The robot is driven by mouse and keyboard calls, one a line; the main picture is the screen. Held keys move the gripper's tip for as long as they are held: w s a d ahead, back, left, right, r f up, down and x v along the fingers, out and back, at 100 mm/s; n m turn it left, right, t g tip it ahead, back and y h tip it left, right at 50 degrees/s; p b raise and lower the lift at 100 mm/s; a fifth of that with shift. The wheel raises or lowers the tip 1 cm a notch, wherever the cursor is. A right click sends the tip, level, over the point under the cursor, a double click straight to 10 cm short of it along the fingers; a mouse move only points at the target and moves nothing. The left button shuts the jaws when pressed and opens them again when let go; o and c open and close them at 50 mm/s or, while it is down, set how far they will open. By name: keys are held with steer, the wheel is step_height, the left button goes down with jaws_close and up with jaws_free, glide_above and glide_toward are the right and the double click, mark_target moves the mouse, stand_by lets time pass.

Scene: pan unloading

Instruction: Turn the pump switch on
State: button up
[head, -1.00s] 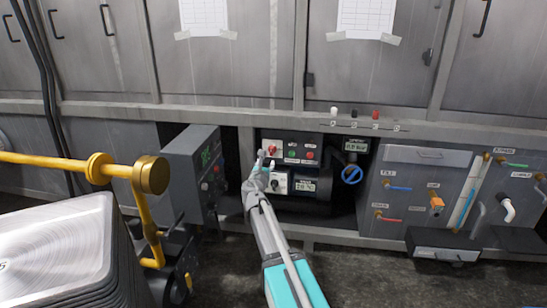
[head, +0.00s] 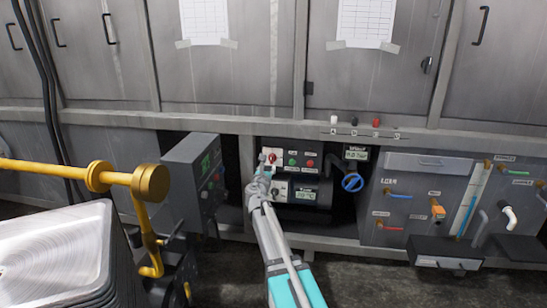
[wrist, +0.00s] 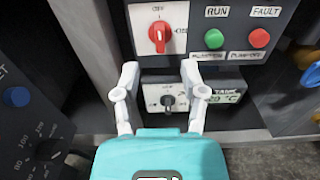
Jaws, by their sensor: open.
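The control panel (head: 323,160) carries a red rotary switch (wrist: 158,35) on a white plate, its handle about upright. Below it a black selector knob (wrist: 168,102) sits on a second pale plate, also about upright. The small lettering does not show clearly which one is the pump switch. My gripper (wrist: 160,72) is open and empty. Its fingertips are below the red switch, and the black knob shows between the fingers. In the head view my gripper (head: 262,172) is at the panel's left side and partly hides the lower plate. Contact cannot be told.
A green button (wrist: 215,38) and a red button (wrist: 259,37) are right of the red switch. A grey box (head: 195,175) with knobs stands close on the left. A blue valve wheel (head: 352,182) is right of the panel. Yellow pipework (head: 150,182) and stacked pans (head: 62,245) are front left.

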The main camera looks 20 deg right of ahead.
mark_target(271, 157)
steer(key=x, duration=1)
steer(key=shift+w+d, duration=0.15)
